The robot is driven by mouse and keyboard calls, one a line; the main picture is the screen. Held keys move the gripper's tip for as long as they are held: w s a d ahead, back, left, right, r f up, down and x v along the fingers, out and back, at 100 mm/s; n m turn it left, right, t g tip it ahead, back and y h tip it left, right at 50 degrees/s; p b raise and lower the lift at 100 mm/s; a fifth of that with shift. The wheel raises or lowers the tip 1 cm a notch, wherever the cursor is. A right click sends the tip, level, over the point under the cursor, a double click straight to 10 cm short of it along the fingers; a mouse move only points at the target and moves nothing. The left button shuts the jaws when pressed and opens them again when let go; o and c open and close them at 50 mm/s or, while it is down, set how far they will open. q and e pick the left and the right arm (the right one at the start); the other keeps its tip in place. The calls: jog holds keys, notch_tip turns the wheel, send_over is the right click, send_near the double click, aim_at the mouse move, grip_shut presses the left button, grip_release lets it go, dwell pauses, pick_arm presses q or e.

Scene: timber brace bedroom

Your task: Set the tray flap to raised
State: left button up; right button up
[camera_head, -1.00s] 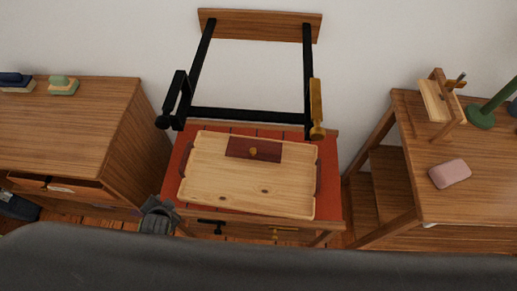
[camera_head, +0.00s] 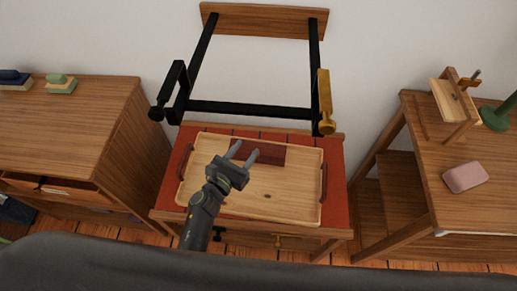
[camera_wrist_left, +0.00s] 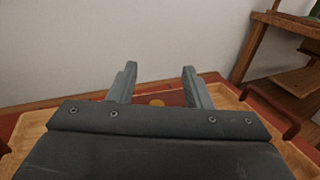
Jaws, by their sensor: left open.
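The wooden tray (camera_head: 290,205) lies on a red-topped stand. A dark red flap (camera_head: 270,155) lies at the tray's far side and looks flat. My left gripper (camera_head: 246,153) is open and empty over the tray, with its fingertips over the left part of the flap in the head view. In the left wrist view the flap (camera_wrist_left: 175,97) and its brass knob (camera_wrist_left: 156,102) show between the two fingers (camera_wrist_left: 158,80). The gripper hides the knob in the head view. I cannot tell whether the fingers touch the flap. My right gripper is not in view.
A black frame (camera_head: 250,110) with a wooden back board (camera_head: 264,20) rises behind the stand, with a brass clamp (camera_head: 325,95) at right and a black clamp (camera_head: 172,85) at left. Wooden furniture stands on both sides. A pink block (camera_head: 465,177) lies on the right desk.

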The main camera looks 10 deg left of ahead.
pick_arm(q)
notch_tip(320, 180, down, 8)
jog(key=b, duration=0.7)
jog(key=shift+d+f, duration=0.15)
jog(key=shift+f, duration=0.05)
jog(key=b+x, duration=0.1)
jog(key=x, duration=0.4)
jog(key=shift+w+d+r, duration=0.1)
jog(key=shift+w+d, duration=0.15)
jog(key=shift+w, duration=0.1)
jog(key=shift+b+x, duration=0.35)
jog(key=shift+x, duration=0.5)
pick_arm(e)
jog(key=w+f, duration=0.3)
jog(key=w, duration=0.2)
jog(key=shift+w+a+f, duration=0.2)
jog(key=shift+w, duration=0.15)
pick_arm(q)
jog(key=shift+r, duration=0.1)
jog(key=shift+c, duration=0.2)
grip_shut()
